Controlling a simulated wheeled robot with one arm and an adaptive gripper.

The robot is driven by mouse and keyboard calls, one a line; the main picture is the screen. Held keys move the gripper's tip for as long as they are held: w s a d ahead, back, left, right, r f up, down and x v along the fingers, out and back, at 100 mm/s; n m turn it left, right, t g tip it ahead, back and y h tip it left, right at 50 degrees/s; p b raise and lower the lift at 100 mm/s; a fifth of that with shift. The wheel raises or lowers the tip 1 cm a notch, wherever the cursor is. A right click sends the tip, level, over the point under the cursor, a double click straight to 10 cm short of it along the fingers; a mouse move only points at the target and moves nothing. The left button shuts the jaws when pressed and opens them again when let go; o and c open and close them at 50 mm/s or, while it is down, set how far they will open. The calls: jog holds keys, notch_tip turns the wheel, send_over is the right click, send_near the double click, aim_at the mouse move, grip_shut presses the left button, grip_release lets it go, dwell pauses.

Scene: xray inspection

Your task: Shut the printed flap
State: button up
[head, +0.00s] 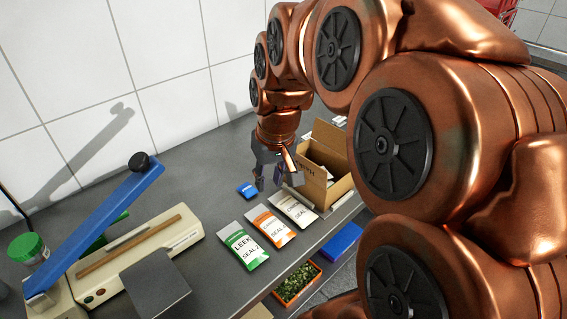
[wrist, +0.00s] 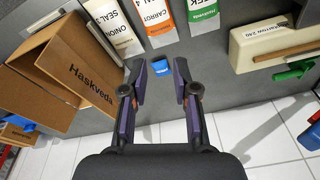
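An open brown cardboard box (head: 341,186) stands on the grey counter, right of my gripper in the head view. In the wrist view the box (wrist: 28,88) is at the left, and its panel printed "Haskveda" (wrist: 82,62) faces the camera, standing out from the box as a raised flap. Another flap stands up at the back of the box in the head view. My gripper (head: 277,184) is beside the box. The box's contents are mostly hidden.
A small blue item (head: 247,190) lies on the counter near my gripper. Seed packets for leek (head: 243,245), carrot (head: 270,225) and onion (head: 293,208) lie in front. A cream sealer (head: 140,255) with a raised blue arm is at the left. The tiled wall bounds the back.

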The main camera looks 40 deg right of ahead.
aim_at(297, 166)
jog(key=w+d+n+t+h+b, duration=0.15)
jog(key=d+n, duration=0.25)
jog(key=d, duration=0.9)
jog(key=shift+t+y, duration=0.25)
jog(key=shift+t, duration=0.1)
jog(key=shift+w+a+p+x, duration=0.15)
jog(key=shift+p+x, duration=0.35)
jog(key=shift+x, duration=1.2)
jog(key=shift+w+a+p+x, duration=0.1)
jog(key=shift+p+x, duration=0.35)
jog(key=shift+x, duration=1.3)
jog(key=shift+r, duration=0.15)
grip_shut()
